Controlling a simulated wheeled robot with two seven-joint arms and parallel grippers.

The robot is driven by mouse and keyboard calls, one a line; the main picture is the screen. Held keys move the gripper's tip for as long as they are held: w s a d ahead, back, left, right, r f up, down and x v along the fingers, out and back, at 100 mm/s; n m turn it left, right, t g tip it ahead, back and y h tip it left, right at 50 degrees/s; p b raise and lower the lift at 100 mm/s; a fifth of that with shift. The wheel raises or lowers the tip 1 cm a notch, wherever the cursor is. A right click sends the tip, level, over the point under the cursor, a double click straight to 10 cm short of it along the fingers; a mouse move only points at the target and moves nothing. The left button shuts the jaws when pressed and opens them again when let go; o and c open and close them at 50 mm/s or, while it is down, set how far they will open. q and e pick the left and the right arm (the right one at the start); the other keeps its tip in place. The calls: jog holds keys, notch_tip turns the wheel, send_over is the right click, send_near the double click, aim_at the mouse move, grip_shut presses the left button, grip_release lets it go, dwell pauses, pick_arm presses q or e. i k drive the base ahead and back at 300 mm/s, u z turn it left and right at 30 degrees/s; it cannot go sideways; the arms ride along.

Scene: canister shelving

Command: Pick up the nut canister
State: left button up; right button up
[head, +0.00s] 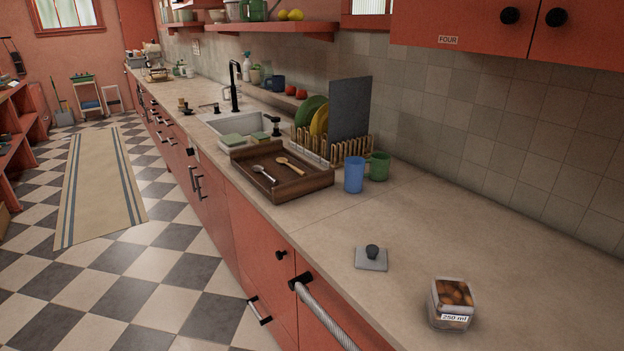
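The nut canister (451,304) is a small clear square container with brown nuts inside and a white label reading "250 ml". It stands upright and without a lid on the counter at the lower right of the head view. A grey square lid with a dark knob (372,257) lies on the counter to its left and a little farther back. Neither of my grippers is in the head view, and nothing is touching the canister.
The beige counter (530,255) is clear around the canister. Farther back stand a blue cup (354,174), a green mug (379,166), a wooden tray (290,193) with two spoons, and a dish rack (352,150). Red cabinets (590,35) hang above at right.

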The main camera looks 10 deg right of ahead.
aim_at(451, 303)
jog(key=z, duration=0.05)
jog(key=k, duration=0.2)
jog(key=z, duration=1.2)
